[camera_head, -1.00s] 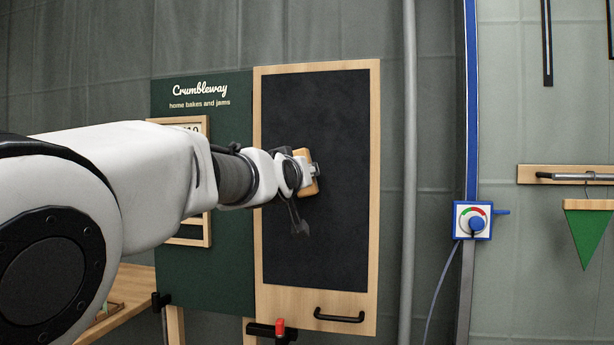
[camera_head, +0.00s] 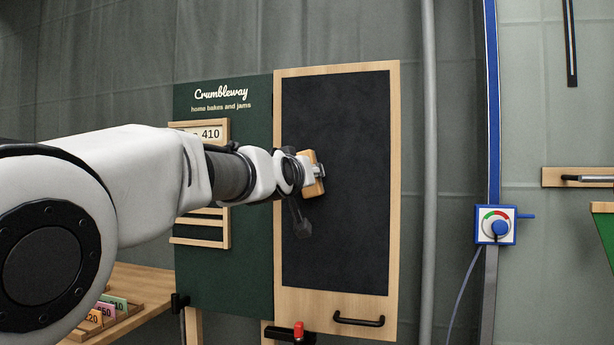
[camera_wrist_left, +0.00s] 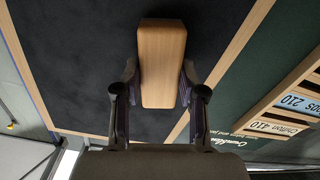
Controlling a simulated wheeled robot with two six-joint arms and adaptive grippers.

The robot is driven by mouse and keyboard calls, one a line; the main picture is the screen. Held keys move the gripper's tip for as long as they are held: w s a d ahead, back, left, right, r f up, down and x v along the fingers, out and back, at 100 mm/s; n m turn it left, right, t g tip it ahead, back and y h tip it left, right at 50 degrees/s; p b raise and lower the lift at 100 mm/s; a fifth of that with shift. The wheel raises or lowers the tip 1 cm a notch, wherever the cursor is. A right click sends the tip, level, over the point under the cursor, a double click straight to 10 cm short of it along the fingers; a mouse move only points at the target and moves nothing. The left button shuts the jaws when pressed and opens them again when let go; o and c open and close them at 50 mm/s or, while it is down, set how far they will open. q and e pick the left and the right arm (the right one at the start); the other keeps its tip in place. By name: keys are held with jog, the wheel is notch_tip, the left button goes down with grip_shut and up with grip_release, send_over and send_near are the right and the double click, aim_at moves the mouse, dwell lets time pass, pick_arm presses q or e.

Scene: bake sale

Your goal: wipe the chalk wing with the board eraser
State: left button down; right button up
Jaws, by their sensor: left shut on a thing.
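The chalk wing (camera_head: 345,240) is a black panel in a pale wood frame, with a dark handle (camera_head: 358,320) at its bottom. No chalk marks can be made out on its visible surface. My left gripper (camera_head: 312,172) is shut on the board eraser (camera_head: 311,161), a wood-backed block, and holds it at the left half of the panel. In the left wrist view the eraser's wooden back (camera_wrist_left: 162,65) sits between the two fingers, with the dark panel behind it. Whether its face touches the panel is hidden. My right gripper is out of view.
A green sign board (camera_head: 255,260) with a price rack (camera_head: 222,236) adjoins the wing on the left. A red-topped clamp (camera_head: 298,331) is below. A grey pipe (camera_head: 430,200) and a blue post with a dial box (camera_head: 495,225) stand to the right. A wooden table (camera_head: 150,285) is lower left.

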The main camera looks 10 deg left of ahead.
pick_arm(q)
jog(key=shift+a, duration=0.1)
jog(key=a+b, duration=0.2)
jog(key=a, duration=0.1)
jog(key=shift+d+r, duration=0.1)
jog(key=shift+d, duration=0.1)
dwell(0.5)
jog(key=d+p, duration=0.2)
jog(key=shift+d, duration=0.4)
